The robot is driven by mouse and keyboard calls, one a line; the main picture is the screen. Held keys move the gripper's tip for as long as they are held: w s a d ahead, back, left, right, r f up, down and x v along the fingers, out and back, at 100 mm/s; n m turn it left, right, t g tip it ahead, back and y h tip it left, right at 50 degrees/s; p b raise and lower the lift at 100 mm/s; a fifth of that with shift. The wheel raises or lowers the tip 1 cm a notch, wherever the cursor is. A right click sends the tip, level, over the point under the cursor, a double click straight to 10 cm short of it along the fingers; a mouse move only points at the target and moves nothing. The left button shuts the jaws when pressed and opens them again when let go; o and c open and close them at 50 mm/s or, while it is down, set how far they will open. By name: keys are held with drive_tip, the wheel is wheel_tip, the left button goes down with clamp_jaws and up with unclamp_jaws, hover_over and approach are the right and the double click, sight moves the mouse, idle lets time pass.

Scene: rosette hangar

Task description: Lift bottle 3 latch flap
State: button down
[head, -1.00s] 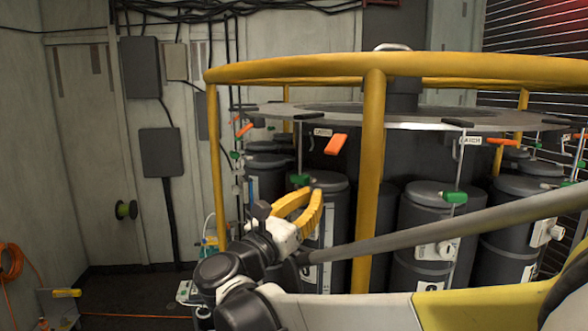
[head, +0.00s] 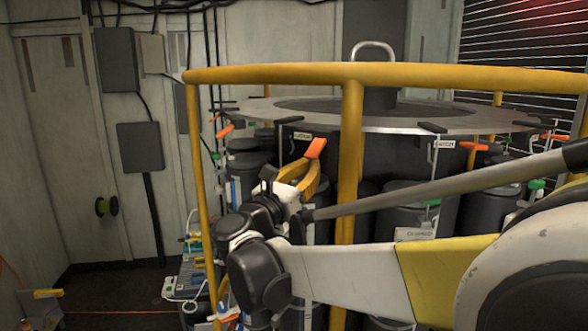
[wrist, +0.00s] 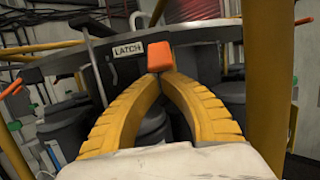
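An orange latch flap (head: 316,148) hangs tilted from the rim of the round carousel plate, beside a LATCH label (head: 302,136). In the wrist view the flap (wrist: 159,56) stands upright just above my fingertips, with its LATCH label (wrist: 127,51) to the left. My gripper (head: 309,166) has two curved yellow fingers, and their tips (wrist: 161,76) come together right below the flap. I cannot tell whether they touch it. The bottle below this latch is mostly hidden by my arm, and I cannot read which number it bears.
A yellow guard rail (head: 262,75) rings the carousel, with a post (head: 348,170) just right of my gripper. Other orange flaps (head: 473,146) sit along the plate rim (head: 375,120). Dark bottles stand below.

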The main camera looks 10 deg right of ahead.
drive_tip(key=shift+s+a+r+g+y+p, duration=0.25)
drive_tip(key=shift+r+g+y+p, duration=0.2)
drive_tip(key=shift+p, duration=0.4)
drive_tip(key=g+y+p, duration=0.1)
drive_tip(key=a+r+g+y+p, duration=0.1)
drive_tip(key=shift+s+r+p, duration=0.3)
drive_tip(key=shift+s+p, duration=0.05)
drive_tip(key=shift+s, duration=0.05)
drive_tip(key=shift+s+a+r, duration=0.15)
drive_tip(key=shift+s+r, duration=0.05)
drive_tip(key=shift+r, duration=0.2)
drive_tip(key=shift+f+b, duration=0.35)
drive_tip(key=shift+f, duration=0.1)
drive_tip(key=b, duration=0.4)
approach(307, 157)
drive_tip(key=shift+s+a, duration=0.3)
drive_tip(key=shift+s, duration=0.05)
